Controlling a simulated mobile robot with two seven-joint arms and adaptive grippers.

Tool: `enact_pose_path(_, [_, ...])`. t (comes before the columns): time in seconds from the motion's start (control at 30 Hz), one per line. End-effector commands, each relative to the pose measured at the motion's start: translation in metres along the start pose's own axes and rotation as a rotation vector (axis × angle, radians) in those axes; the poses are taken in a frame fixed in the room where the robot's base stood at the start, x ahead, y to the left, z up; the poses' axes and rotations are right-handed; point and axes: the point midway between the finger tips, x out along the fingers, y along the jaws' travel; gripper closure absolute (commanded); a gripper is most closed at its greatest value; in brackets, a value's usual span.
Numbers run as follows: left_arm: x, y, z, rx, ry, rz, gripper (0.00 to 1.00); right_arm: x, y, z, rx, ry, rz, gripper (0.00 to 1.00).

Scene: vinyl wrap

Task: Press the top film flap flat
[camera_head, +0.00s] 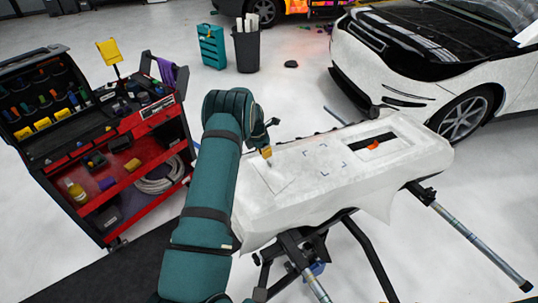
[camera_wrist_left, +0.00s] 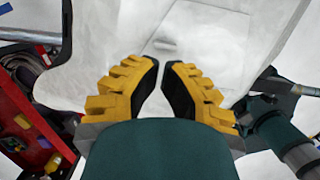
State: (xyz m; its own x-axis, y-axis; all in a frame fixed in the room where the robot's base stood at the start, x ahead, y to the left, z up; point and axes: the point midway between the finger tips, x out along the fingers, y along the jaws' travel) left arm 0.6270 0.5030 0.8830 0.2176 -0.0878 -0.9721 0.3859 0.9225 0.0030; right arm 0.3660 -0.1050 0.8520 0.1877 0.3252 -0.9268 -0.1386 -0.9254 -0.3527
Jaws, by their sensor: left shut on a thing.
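A white film (camera_head: 330,205) covers a long panel on a stand, with loose edges hanging at the front. Crease lines mark a film flap (camera_head: 272,178) near the panel's left end. In the left wrist view the film (camera_wrist_left: 215,35) shows a faint rectangle and a small raised ridge (camera_wrist_left: 165,44). My left gripper (camera_head: 267,154) is low over the flap, its yellow fingers pointing down. In the wrist view its fingertips (camera_wrist_left: 160,66) are close together, with white film around them. It is shut on what looks like the film; the grip itself is hard to see. My right gripper is not in view.
A dark opening with an orange piece (camera_head: 373,146) lies at the panel's far right. A red tool cart (camera_head: 150,165) stands left of my arm. A white car (camera_head: 420,70) stands behind on the right. A teal box (camera_head: 212,46) and a bin (camera_head: 246,50) stand at the back.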

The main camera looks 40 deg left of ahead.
Motion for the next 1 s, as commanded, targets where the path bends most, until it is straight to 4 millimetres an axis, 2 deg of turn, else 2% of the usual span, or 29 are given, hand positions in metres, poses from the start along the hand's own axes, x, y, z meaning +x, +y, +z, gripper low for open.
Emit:
enact_pose_path(0.03, [-0.015, 0.000, 0.006, 0.003, -0.004, 0.004, 1.00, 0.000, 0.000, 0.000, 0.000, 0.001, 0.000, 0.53])
enact_pose_path(0.2, [-0.049, 0.000, 0.014, 0.002, -0.003, 0.003, 1.00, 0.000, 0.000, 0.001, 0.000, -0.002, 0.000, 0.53])
enact_pose_path(0.3, [-0.066, 0.000, 0.019, 0.003, -0.003, 0.003, 1.00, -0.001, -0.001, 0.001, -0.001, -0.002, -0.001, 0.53])
enact_pose_path(0.5, [-0.087, -0.001, 0.024, 0.002, -0.002, 0.001, 1.00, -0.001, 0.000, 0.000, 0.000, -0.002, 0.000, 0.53])
enact_pose_path(0.83, [-0.090, -0.003, 0.024, 0.010, 0.000, -0.001, 1.00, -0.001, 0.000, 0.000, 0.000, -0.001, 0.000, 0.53])
enact_pose_path(0.93, [-0.075, -0.015, 0.023, 0.080, 0.004, -0.009, 1.00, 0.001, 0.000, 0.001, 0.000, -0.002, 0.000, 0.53])
enact_pose_path(1.0, [-0.055, -0.035, 0.020, 0.188, 0.008, -0.020, 1.00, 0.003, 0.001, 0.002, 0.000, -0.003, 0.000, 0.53])
